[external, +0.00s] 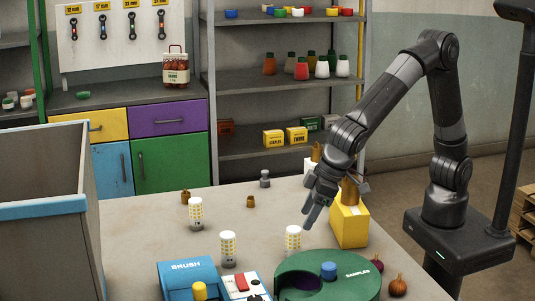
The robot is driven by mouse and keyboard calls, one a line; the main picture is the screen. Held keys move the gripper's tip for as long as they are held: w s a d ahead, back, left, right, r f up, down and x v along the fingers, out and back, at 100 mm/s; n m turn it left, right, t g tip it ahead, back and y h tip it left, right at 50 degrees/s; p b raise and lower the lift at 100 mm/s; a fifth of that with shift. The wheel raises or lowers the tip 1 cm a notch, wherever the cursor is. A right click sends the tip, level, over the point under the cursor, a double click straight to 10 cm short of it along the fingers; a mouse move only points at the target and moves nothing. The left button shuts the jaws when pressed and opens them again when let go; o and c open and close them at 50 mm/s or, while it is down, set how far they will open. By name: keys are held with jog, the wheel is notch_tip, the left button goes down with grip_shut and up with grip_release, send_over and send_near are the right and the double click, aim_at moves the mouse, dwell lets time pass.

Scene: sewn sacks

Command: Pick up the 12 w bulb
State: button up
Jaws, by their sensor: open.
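Three white, bulb-like pieces with yellow dots stand upright on the grey table: one at the left (196,212), one in the front middle (228,248) and one at the right (293,239). Any wattage marking is too small to read, so I cannot tell which is the 12 w bulb. My gripper (313,211) is open and points down, above and slightly right of the right-hand bulb, apart from it in the picture. I see nothing between its fingers.
A yellow box (350,227) stands close right of my gripper. A green "SAMPLES" holder (350,285) and a blue "BRUSH" block (187,272) are in front. A grey bin (45,205) is at left. Small brown pieces (250,201) stand behind the bulbs.

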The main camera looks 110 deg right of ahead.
aim_at(291, 240)
jog(key=x, duration=0.4)
jog(key=shift+w+x, duration=0.2)
jog(key=shift+x, duration=1.1)
jog(key=shift+w+x, duration=0.15)
jog(key=shift+x, duration=1.2)
jog(key=shift+r, duration=0.2)
jog(key=shift+c, duration=0.6)
jog(key=c, duration=1)
jog(key=shift+c, duration=0.2)
jog(key=shift+r, duration=0.15)
